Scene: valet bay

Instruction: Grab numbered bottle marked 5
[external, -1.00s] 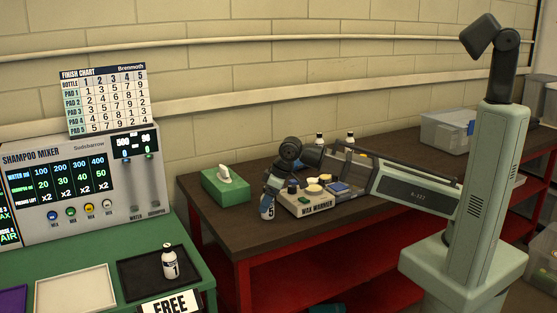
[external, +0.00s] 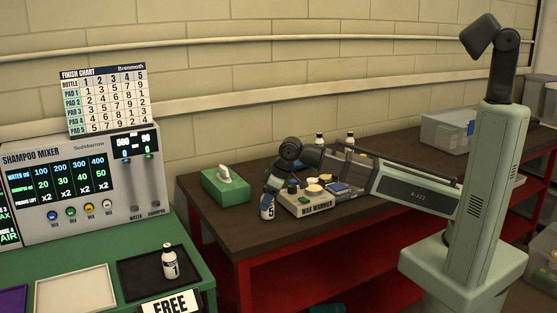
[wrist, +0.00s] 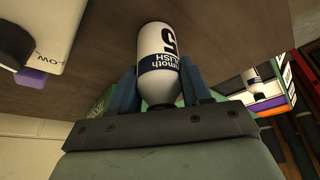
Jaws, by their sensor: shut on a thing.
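The white bottle marked 5 (external: 267,211) has a dark blue label band and is at the front edge of the dark table, left of the wax warmer. My gripper (external: 270,187) points down over it and is shut on it. In the wrist view the bottle (wrist: 158,45) shows its 5 and part of its label between the two blue fingers of my gripper (wrist: 157,88). The picture does not clearly show whether its base touches the table. Its top is hidden by the gripper.
The wax warmer (external: 312,206) with pads and jars stands close right of the gripper. A green tissue box (external: 226,188) is to the left. Two more bottles stand behind the warmer. A bottle marked 1 (external: 169,262) stands on the black tray (external: 138,280) on the green counter.

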